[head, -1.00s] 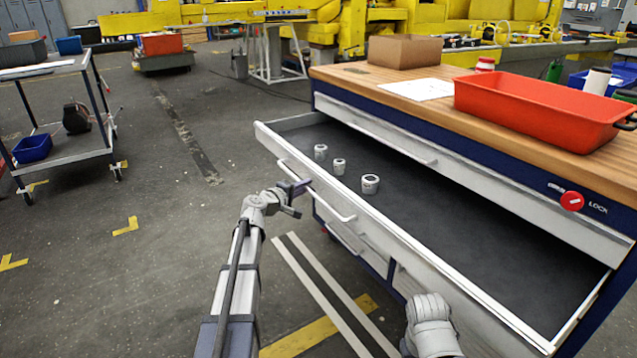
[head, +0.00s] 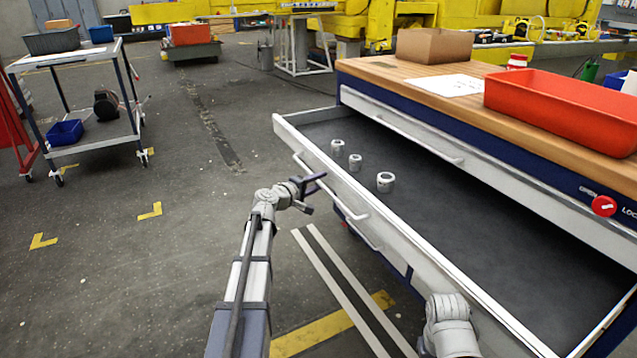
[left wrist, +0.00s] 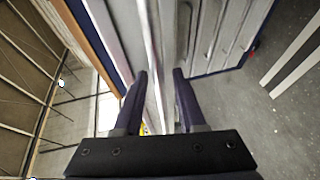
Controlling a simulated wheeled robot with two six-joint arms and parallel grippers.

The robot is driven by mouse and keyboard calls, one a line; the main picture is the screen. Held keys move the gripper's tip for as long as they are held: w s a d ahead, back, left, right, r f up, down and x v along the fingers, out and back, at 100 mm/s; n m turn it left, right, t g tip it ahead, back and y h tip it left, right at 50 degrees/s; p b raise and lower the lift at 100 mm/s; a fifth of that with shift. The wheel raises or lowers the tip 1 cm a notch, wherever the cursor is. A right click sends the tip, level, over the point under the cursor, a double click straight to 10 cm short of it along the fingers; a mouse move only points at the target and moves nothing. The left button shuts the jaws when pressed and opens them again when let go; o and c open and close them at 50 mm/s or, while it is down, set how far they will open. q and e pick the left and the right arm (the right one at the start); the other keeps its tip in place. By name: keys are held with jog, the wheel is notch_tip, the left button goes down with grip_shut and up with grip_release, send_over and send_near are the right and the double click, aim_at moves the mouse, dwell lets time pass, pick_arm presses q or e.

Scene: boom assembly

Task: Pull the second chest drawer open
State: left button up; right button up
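The second chest drawer (head: 420,262) is pulled far out below the shut top drawer (head: 500,180). Its dark tray holds several small pale cylindrical parts (head: 385,181). Its long bar handle (head: 345,203) is on the white front. My left gripper (head: 314,192) is in front of this handle, near its middle. Its dark fingers are apart; in the left wrist view (left wrist: 160,82) pale drawer fronts show beyond and between them. I cannot tell whether a finger touches the handle. My right arm shows at the bottom right, but its fingers are not visible.
On the chest's wooden top (head: 400,72) stand a red bin (head: 560,108), a cardboard box (head: 433,46) and a paper sheet. A trolley (head: 95,150) stands at the left. The floor between trolley and chest is clear.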

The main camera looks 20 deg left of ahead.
pick_arm(q)
jog(key=shift+o, duration=0.3)
jog(key=p+v, duration=0.1)
jog(key=v, duration=0.6)
jog(key=shift+s, duration=0.4)
jog(key=shift+a+r, duration=0.1)
